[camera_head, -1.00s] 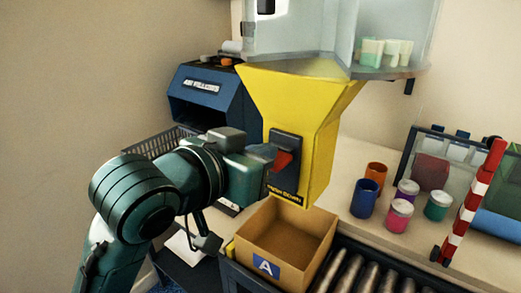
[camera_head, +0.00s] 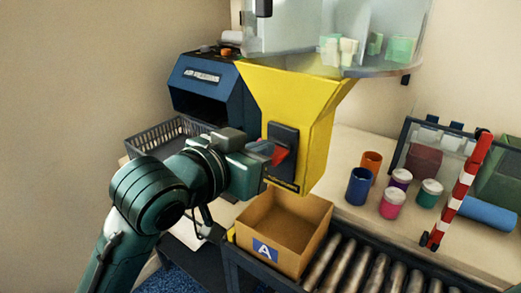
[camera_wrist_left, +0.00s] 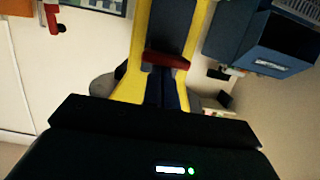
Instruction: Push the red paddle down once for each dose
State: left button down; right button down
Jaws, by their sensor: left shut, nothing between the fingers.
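The red paddle (camera_head: 279,155) sticks out of a dark plate on the front of the yellow hopper (camera_head: 312,130). It also shows in the left wrist view (camera_wrist_left: 166,61) as a red bar. My left gripper (camera_head: 266,155) is shut and empty, with its fingertips right at the paddle's left side; whether they touch it I cannot tell. An open cardboard carton (camera_head: 262,227) with a blue A label stands below the hopper's mouth. Its visible inside looks empty. My right gripper is not in view.
A roller conveyor (camera_head: 365,270) runs right from the carton. Several coloured jars, including a blue one (camera_head: 360,186), stand behind it. A red-and-white striped post (camera_head: 462,190) stands at the right. A grey basket (camera_head: 165,139) and a dark blue machine (camera_head: 212,88) are at the left.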

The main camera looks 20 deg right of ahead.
pick_arm(q)
jog(key=r+v, duration=0.1)
jog(key=v, duration=0.9)
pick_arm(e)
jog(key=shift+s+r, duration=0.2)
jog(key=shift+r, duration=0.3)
